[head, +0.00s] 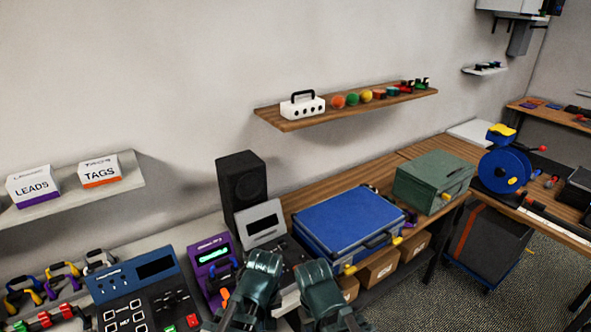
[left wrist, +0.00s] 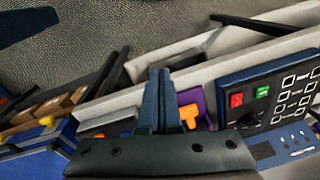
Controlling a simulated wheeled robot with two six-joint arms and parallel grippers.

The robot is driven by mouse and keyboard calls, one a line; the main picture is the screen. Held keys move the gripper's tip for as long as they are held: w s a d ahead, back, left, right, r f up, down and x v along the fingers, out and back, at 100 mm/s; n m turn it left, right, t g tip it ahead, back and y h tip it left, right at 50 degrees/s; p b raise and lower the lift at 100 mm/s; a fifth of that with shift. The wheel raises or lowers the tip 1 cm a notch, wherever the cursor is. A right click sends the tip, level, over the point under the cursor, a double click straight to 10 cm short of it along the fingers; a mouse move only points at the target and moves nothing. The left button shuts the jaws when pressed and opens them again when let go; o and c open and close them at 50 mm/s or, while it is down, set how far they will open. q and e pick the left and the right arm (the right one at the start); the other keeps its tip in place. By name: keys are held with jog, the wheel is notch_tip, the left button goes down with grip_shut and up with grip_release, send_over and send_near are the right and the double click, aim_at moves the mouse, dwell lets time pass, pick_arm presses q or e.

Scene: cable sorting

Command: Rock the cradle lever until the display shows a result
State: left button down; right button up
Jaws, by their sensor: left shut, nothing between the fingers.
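A purple device (head: 205,268) stands on the bench in the head view, with a small lit green display (head: 214,252) whose text is too small to read. An orange lever (head: 225,296) is at its front right, and it also shows in the left wrist view (left wrist: 189,116). My left gripper (head: 262,272) is just right of the device. In the left wrist view the left fingers (left wrist: 162,75) are together and empty, close beside the orange lever; contact cannot be told. My right gripper (head: 317,282) is to the right, its fingertips not clearly visible.
A blue control panel (head: 135,283) with several buttons stands left of the purple device. A grey console (head: 264,223) and a black speaker (head: 242,187) stand behind my left gripper. A blue case (head: 347,218) lies on the wooden bench to the right.

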pick_arm(q)
jog(key=s+m, duration=0.1)
jog(key=m, duration=0.1)
jog(key=s+d+f+m, duration=0.1)
jog(key=m, duration=0.2)
jog(key=s+d+m+b, duration=0.1)
jog(key=m, duration=0.1)
jog(key=shift+s+d+f+m, duration=0.1)
jog(key=shift+d+f+m, duration=0.1)
jog(key=shift+m, duration=0.2)
dwell(2.3)
